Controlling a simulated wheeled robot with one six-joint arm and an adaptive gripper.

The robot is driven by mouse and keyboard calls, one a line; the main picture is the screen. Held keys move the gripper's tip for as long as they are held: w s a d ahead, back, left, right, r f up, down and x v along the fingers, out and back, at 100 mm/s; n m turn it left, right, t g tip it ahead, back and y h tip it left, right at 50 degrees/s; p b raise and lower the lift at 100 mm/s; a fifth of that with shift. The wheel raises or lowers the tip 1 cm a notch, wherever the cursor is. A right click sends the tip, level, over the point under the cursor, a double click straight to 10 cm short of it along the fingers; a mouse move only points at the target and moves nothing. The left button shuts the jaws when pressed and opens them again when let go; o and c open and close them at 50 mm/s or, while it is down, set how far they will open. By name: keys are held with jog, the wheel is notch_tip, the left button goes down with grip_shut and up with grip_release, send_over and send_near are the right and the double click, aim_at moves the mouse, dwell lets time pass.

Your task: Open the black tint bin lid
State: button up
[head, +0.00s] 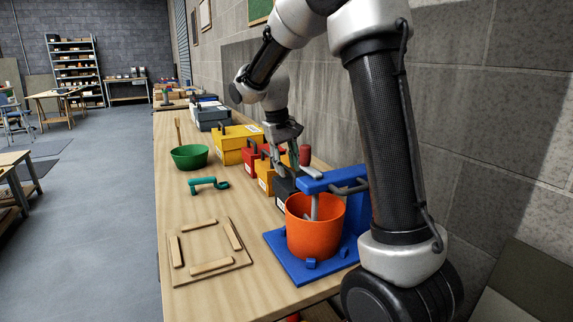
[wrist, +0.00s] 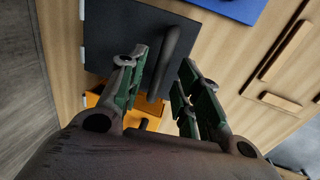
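The black tint bin (head: 284,191) stands in the row of bins on the bench, partly hidden by the orange bucket and my gripper. Its dark lid (wrist: 120,35) fills the upper middle of the wrist view, and it looks closed. A dark bar handle (wrist: 172,45) runs along the lid. My gripper (wrist: 163,62) is open, with its green-padded fingers on either side of the handle and a gap showing at each side. In the head view my gripper (head: 284,168) points down over the black bin. I cannot tell how high the fingertips are above the lid.
An orange bucket (head: 314,240) sits on a blue stand (head: 290,268) just in front. Orange (head: 266,181), red (head: 250,161) and yellow (head: 230,150) bins line up behind. A green bowl (head: 189,158), a teal handle (head: 209,184) and a wooden frame (head: 212,229) lie left. A wall is right.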

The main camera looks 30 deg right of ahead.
grip_shut()
